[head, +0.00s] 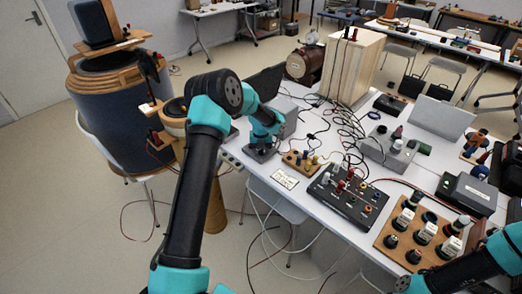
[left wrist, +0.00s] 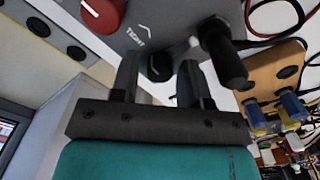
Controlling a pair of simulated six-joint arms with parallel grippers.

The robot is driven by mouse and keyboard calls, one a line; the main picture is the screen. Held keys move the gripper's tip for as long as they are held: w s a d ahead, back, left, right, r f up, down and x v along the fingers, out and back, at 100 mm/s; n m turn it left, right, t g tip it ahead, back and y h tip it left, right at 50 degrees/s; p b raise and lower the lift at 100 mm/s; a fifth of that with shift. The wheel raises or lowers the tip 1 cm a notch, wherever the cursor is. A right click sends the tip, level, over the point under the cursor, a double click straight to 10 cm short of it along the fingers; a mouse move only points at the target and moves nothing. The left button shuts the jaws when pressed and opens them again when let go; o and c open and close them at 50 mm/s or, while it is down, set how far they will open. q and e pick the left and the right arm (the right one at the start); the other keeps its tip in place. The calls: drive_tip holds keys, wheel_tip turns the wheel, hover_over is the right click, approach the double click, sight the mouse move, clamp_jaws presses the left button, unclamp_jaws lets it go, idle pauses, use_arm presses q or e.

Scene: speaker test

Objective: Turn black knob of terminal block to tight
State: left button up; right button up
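The grey terminal block (left wrist: 185,22) fills the top of the left wrist view. It carries a printed "TIGHT" mark with an arrow, a red knob (left wrist: 103,14) and a black knob (left wrist: 160,67). My left gripper (left wrist: 158,82) has its two fingers apart, one on each side of the black knob. A narrow gap seems to show beside the knob; contact is not clear. In the head view my left gripper (head: 262,152) points down at the table's left edge, and the wrist hides most of the block. My right arm enters at the lower right; its gripper is out of view.
A black post (left wrist: 225,55) stands close right of the left fingers. On the table are a small wooden terminal board (head: 300,162), a black panel with jacks (head: 347,197), a wooden board with knobs (head: 392,262) and loose cables. A speaker cabinet (head: 352,68) stands at the back.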

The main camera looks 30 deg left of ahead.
use_arm(q)
drive_tip(key=shift+o, duration=0.7)
drive_tip(key=shift+r, duration=0.15)
wheel_tip(320, 180, up, 17)
idle(0.5)
